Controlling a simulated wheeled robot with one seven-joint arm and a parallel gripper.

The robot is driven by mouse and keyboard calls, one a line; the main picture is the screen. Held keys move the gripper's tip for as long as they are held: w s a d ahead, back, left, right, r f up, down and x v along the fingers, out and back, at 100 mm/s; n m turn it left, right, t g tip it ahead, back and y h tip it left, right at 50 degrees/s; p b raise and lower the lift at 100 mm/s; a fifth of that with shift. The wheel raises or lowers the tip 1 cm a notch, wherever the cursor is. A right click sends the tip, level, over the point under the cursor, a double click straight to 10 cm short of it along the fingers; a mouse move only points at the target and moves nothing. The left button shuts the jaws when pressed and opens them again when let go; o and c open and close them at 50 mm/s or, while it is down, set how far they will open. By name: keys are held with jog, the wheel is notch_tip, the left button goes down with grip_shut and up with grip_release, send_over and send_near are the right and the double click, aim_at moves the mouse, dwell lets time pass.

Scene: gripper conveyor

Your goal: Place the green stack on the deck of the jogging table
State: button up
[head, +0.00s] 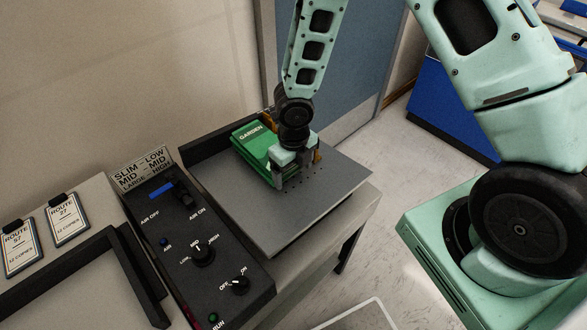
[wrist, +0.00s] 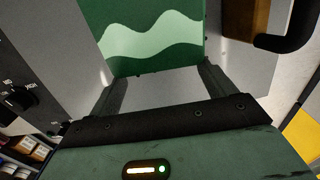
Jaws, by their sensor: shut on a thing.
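The green stack (head: 252,143), marked GARDEN, is at the back of the grey deck (head: 318,200) of the jogging table. My gripper (head: 285,180) is shut on its near right end. In the wrist view the stack (wrist: 150,45), with a pale wavy band, sits between the two fingers of my gripper (wrist: 157,78). The stack lies roughly flat, over or on the deck; I cannot tell whether its underside touches. My gripper and wrist hide part of it and of the deck behind.
A black control panel (head: 215,265) with knobs stands left of the deck. A dark raised fence (head: 205,145) edges the back left. Two route cards (head: 68,218) lie farther left. The near and right deck is clear. A brown block (wrist: 240,25) shows in the wrist view.

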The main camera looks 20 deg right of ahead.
jog(key=shift+f, duration=0.4)
jog(key=o, duration=1.2)
jog(key=shift+o, duration=0.2)
jog(key=shift+r, duration=0.2)
notch_tip(320, 180, up, 12)
jog(key=r+p, duration=0.1)
jog(key=p, duration=0.1)
jog(key=s+a+r+m, duration=0.3)
jog(key=s+r+m, duration=0.4)
jog(key=m, duration=0.9)
jog(key=s+a+r+m, duration=0.3)
jog(key=s+r+m, duration=0.5)
jog(key=s+m, duration=0.5)
jog(key=m, duration=0.2)
jog(key=shift+a+m+y, duration=0.2)
jog(key=shift+m+y, duration=0.1)
jog(key=shift+m, duration=0.1)
